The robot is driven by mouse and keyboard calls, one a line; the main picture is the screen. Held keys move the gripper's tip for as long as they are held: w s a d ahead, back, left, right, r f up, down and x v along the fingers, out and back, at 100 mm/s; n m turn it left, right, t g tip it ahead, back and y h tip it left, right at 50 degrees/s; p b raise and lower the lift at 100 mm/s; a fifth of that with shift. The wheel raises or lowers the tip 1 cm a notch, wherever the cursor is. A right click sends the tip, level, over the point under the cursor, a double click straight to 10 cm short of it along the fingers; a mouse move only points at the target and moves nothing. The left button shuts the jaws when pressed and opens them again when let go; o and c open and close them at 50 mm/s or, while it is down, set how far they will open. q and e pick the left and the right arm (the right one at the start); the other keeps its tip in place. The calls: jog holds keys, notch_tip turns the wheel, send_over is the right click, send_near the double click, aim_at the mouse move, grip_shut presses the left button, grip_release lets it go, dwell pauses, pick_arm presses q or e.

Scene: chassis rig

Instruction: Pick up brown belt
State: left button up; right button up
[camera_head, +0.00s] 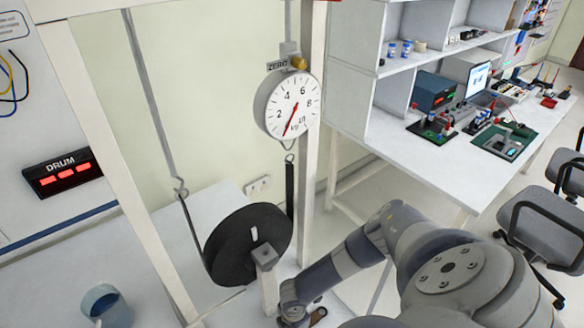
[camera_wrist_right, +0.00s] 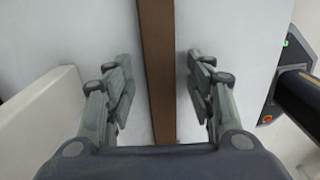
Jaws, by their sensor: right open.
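A brown belt (camera_wrist_right: 158,80) shows in the right wrist view as a straight strip running from the top edge down the middle, against a pale surface. My right gripper (camera_wrist_right: 162,72) is open, with one finger on each side of the belt and a gap to both. The belt's lower part is hidden behind the gripper body. In the head view my right arm (camera_head: 345,262) reaches down to the lower middle, beside the drum rig; its fingers are not clear there. I cannot make out the brown belt in the head view. My left gripper is out of view.
A black drum (camera_head: 235,255) with a dark strap around it stands left of my right arm, below a round dial scale (camera_head: 288,104). Pale frame posts (camera_head: 312,150) stand close by. A workbench (camera_head: 410,160) and chairs (camera_head: 545,235) are at right.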

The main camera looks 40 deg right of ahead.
grip_shut()
jog(key=shift+r, duration=0.1)
